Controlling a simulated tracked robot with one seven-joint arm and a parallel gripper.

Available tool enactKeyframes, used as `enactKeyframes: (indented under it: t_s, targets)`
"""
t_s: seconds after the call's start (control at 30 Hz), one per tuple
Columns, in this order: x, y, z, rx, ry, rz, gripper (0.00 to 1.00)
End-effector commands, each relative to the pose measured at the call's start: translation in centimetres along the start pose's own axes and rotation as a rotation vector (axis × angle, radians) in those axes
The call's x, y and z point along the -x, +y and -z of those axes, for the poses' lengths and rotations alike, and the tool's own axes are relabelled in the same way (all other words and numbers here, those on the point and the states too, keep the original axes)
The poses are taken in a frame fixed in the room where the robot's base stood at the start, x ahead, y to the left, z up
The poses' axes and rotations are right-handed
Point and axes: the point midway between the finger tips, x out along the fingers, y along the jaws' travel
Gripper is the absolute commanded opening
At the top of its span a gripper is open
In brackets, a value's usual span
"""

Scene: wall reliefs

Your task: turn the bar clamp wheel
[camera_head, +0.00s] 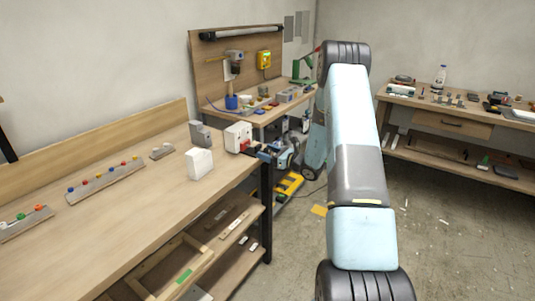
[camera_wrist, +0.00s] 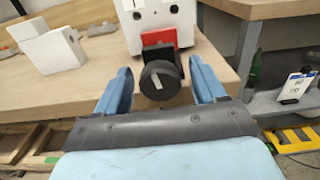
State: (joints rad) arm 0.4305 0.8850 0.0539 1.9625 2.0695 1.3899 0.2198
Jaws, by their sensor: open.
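A dark round wheel (camera_wrist: 160,84) with a pale mark on its face sticks out toward me in the wrist view. It sits on a dark stem in front of a red block (camera_wrist: 167,37) on a white box (camera_wrist: 152,14). I cannot tell whether this is the bar clamp. The white box also shows in the head view (camera_head: 237,134), at the bench edge; the wheel cannot be made out there. My gripper (camera_wrist: 158,76) is open, its blue fingers on either side of the wheel with gaps. In the head view my gripper (camera_head: 267,153) is small beside the box.
A white block (camera_head: 200,163) and a grey block (camera_head: 200,134) stand on the wooden bench (camera_head: 130,190), left of the box. A green bottle (camera_wrist: 254,70) and a yellow object (camera_wrist: 285,140) are lower right in the wrist view. Open floor (camera_head: 440,230) lies to the right.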

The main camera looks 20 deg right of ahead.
Motion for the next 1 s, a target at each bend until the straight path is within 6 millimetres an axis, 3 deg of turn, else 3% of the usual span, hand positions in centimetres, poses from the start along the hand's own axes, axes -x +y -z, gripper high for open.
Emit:
enactKeyframes:
  t_s: [0.3, 0.9, 1.0]
  targets:
    - [-0.24, -0.02, 0.0, 0.0, 0.0, 0.001, 0.7]
    - [-0.2, -0.06, -0.01, 0.001, 0.0, 0.001, 0.14]
    - [-0.19, -0.07, -0.01, 0.004, 0.0, 0.001, 0.14]
